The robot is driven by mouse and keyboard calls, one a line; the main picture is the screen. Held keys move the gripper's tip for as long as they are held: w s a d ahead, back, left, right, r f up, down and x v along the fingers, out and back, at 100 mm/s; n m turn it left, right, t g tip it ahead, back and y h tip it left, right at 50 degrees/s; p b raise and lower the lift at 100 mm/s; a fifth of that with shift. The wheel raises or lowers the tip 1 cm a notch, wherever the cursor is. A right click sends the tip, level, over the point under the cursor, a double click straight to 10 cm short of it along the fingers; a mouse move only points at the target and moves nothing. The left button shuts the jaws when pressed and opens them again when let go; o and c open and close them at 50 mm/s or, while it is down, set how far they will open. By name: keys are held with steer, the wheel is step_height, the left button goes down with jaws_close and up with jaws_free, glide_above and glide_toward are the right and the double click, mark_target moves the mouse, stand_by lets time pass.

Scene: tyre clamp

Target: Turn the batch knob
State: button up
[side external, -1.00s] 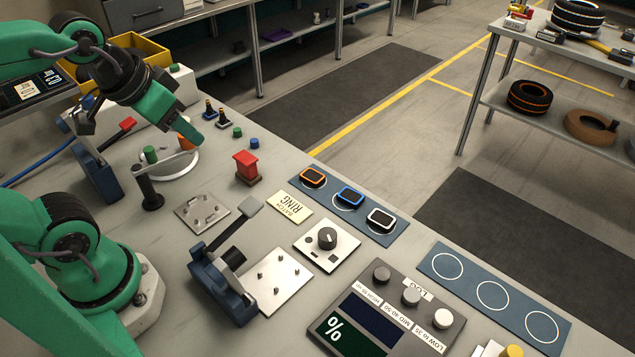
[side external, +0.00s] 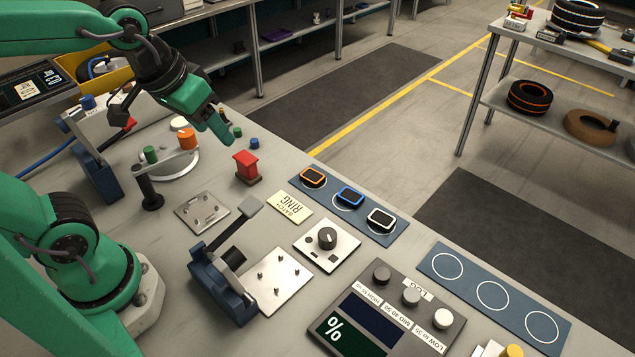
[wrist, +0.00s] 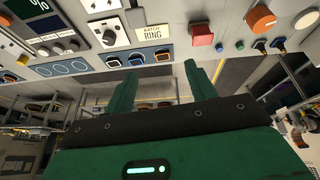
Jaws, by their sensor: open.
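The batch knob (side external: 327,237) is a dark round knob on a white plate, beside the label reading BATCH RING (side external: 289,207) in the side view. The knob also shows in the wrist view (wrist: 108,38), at upper left of my fingers. My gripper (side external: 226,138) is in the air at the back of the bench, well up and left of the knob and apart from it. In the wrist view my gripper (wrist: 160,70) has its two green fingers spread with nothing between them.
A red block (side external: 246,165) stands between my gripper and the knob. Three watch-like pieces (side external: 350,197) lie on a blue mat right of the knob. A blue lever clamp (side external: 222,280) stands at its left. An orange knob (side external: 187,138) is left of my gripper.

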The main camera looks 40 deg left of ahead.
steer(key=w+d+f+n+g, duration=0.2)
steer(key=w+d+f, duration=0.3)
steer(key=w+d, duration=0.25)
steer(key=n+g, duration=0.2)
steer(key=g, duration=0.1)
glide_above(328, 234)
steer(key=f, duration=0.9)
steer(key=shift+a+f, duration=0.2)
steer(key=shift+f, duration=0.05)
steer(key=shift+d+f, duration=0.15)
steer(key=shift+f, duration=0.1)
steer(key=shift+f, duration=3.85)
steer(key=c, duration=1)
